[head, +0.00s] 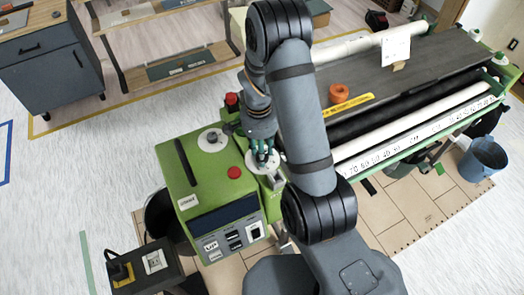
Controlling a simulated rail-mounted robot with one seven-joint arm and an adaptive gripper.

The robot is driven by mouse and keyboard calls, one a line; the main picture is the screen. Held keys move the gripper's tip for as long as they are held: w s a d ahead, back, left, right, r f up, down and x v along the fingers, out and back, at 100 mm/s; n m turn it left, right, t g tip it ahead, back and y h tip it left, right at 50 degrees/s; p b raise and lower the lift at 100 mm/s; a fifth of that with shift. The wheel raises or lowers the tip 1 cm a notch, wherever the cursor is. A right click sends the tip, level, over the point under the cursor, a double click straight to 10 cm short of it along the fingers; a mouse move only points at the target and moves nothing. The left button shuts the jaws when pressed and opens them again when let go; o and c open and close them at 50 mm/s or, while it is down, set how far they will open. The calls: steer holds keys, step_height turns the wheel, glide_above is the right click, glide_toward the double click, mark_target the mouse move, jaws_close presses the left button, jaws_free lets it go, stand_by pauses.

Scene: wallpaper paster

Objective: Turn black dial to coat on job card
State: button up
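The green machine (198,180) stands at centre left. One white round dial plate (212,140) with a small dark centre lies on its top. A second white disc (272,166) shows at the machine's right corner, partly covered by my gripper (262,158). My gripper points down over this second disc; its fingers hide the disc's middle. I cannot tell whether they touch or hold a dial there. The black dial itself cannot be made out clearly. A white card (396,44), perhaps the job card, stands upright at the table's far side; its writing is too small to read.
A red knob (234,172) and another red knob (232,99) sit near my gripper. The long table (420,70) with rollers, an orange tape roll (339,93) and a yellow strip lies right, behind my arm. A blue bucket (483,158) stands far right.

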steer(key=shift+w+n, duration=0.25)
steer(key=shift+n, duration=0.05)
steer(key=n+b, duration=0.2)
steer(key=n, duration=0.1)
steer(key=shift+n+b, duration=0.3)
steer(key=shift+c, duration=0.2)
steer(key=shift+a+r+n+t+b, duration=0.1)
steer(key=shift+n+t+b, duration=0.4)
steer(key=shift+n, duration=1.7)
steer(key=o, duration=0.9)
steer(key=shift+o, duration=1.3)
steer(key=shift+s, duration=0.15)
